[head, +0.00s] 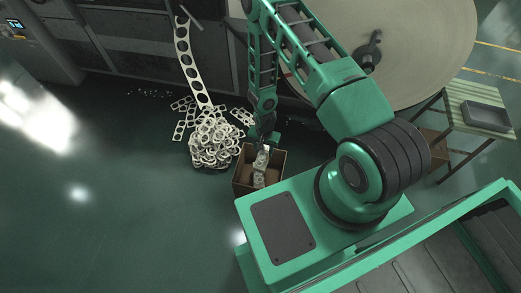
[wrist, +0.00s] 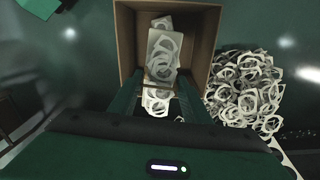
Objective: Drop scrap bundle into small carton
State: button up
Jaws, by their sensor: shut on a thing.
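The small carton (head: 280,180) is an open brown box on the floor, and its inner wall shows in the wrist view (wrist: 204,35). My gripper (head: 263,146) points down at the carton's far side. In the wrist view its two fingers (wrist: 158,88) reach over the carton's near edge. They are shut on a scrap bundle (wrist: 161,58) of pale sheet pieces with round cut-outs, over the carton's opening. The bundle also shows in the head view (head: 261,159). More pale scrap (head: 259,180) shows inside the carton. I cannot tell whether the bundle touches it.
A heap of pale scrap (head: 215,140) lies left of the carton, close to it. A punched strip (head: 187,55) hangs from the machine behind. A large round reel (head: 400,40) stands behind my arm.

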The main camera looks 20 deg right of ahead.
jog(key=shift+f, duration=2.45)
jog(key=o, duration=1.2)
notch_tip(320, 180, up, 11)
jog(key=shift+w+f, duration=0.1)
jog(key=shift+f, duration=0.05)
